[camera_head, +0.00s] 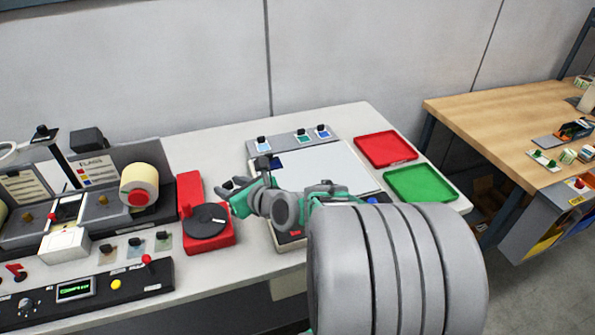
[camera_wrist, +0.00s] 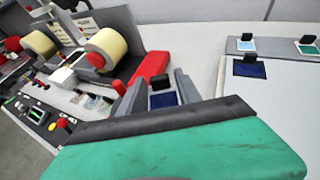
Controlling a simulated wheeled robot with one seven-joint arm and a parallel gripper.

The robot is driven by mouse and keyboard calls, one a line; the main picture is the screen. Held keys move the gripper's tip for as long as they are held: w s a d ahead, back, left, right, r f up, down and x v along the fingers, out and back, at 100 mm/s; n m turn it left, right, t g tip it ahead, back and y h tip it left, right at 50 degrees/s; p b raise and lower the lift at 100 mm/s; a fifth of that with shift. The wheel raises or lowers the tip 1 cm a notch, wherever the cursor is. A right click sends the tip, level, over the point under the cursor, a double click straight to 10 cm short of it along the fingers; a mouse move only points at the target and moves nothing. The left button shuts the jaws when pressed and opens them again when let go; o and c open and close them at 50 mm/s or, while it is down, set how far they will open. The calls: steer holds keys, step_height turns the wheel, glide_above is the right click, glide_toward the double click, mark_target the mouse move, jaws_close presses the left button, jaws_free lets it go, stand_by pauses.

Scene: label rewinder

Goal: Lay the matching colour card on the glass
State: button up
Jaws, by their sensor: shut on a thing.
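My gripper (camera_head: 240,190) is shut on a dark navy card with a black grip block; the card (camera_wrist: 164,98) shows between the fingers (camera_wrist: 158,92) in the wrist view. In the head view my gripper is at the left side of the pale glass panel (camera_head: 325,168), near the red device, and the held card is mostly hidden. Another dark blue card (camera_wrist: 249,69) with a black grip lies at the glass's far left corner; it also shows in the head view (camera_head: 276,164). A grey rack behind the glass holds a blue-grey card (camera_head: 262,147), a green card (camera_head: 302,138) and a blue card (camera_head: 322,133).
A red tray (camera_head: 385,148) and a green tray (camera_head: 421,184) lie right of the glass. A red device with a black disc (camera_head: 205,221) stands to the left. Several small cards (camera_head: 135,246) lie before the label rolls (camera_head: 139,186). My arm hides the glass's front part.

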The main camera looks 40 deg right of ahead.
steer(key=s+d+r+m+h, duration=0.3)
steer(key=s+d, duration=0.1)
steer(key=d, duration=0.6)
steer(key=s+d+r+m+h, duration=0.25)
steer(key=s+d, duration=0.25)
steer(key=d, duration=0.4)
steer(key=p, duration=0.1)
glide_above(327, 173)
steer(key=shift+g+h, duration=0.25)
steer(key=shift+g, duration=0.05)
steer(key=f, duration=0.9)
steer(key=shift+s+a+f, duration=0.1)
steer(key=shift+a+f, duration=0.15)
steer(key=shift+f, duration=0.15)
steer(key=f+p, duration=0.1)
steer(key=f, duration=0.2)
steer(key=shift+d+f, duration=0.2)
steer(key=shift+f, duration=0.3)
steer(key=o, duration=1.3)
